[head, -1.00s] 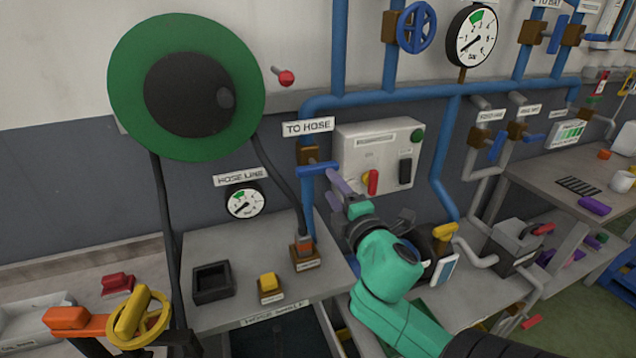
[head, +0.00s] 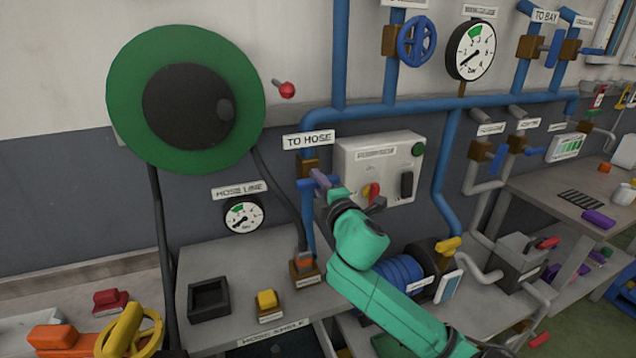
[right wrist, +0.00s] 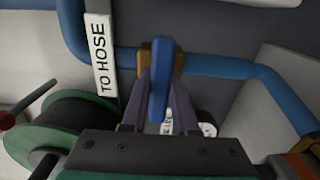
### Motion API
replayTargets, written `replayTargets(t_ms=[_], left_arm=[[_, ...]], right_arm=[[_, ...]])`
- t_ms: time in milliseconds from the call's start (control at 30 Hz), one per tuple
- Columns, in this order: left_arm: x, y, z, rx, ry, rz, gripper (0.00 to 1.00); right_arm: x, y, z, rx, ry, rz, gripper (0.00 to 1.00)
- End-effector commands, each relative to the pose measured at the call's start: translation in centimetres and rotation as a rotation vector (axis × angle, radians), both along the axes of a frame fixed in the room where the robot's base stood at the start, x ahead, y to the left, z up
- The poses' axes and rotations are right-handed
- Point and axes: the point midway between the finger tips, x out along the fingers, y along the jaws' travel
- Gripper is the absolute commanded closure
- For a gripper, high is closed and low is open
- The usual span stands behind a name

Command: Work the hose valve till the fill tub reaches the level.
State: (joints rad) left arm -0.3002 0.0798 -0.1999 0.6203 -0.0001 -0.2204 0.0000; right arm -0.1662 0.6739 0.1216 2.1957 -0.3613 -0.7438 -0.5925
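The blue hose valve lever (head: 304,186) sits under the TO HOSE label (head: 308,140), largely hidden by my right gripper (head: 322,182). In the right wrist view the lever (right wrist: 160,80) lies between the two purple fingers of the right gripper (right wrist: 160,95), crosswise to its blue pipe. Slim gaps show beside the lever's near end, so the fingers look open around it; contact at the tips is unclear. The hose line gauge (head: 243,216) has its needle pointing low and left. I cannot make out a fill tub. My left gripper is out of view.
A green hose reel (head: 128,95) hangs on the wall at left. A grey control box (head: 350,150) stands close behind my right gripper. A table below holds a black open box (head: 209,300) and a yellow block (head: 267,300). A yellow handwheel (head: 125,335) is at lower left.

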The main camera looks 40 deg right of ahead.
Motion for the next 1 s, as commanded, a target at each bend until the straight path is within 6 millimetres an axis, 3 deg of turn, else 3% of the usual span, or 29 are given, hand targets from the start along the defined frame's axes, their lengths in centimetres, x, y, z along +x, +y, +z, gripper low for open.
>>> replayTargets(t_ms=[367, 1000], left_arm=[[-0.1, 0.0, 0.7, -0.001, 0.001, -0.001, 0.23], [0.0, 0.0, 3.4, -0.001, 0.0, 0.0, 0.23]], right_arm=[[0.0, 0.0, 0.1, -0.08, 0.03, -0.001, 1.0], [0.0, 0.0, 0.1, -0.446, 0.158, 0.0, 1.0]])
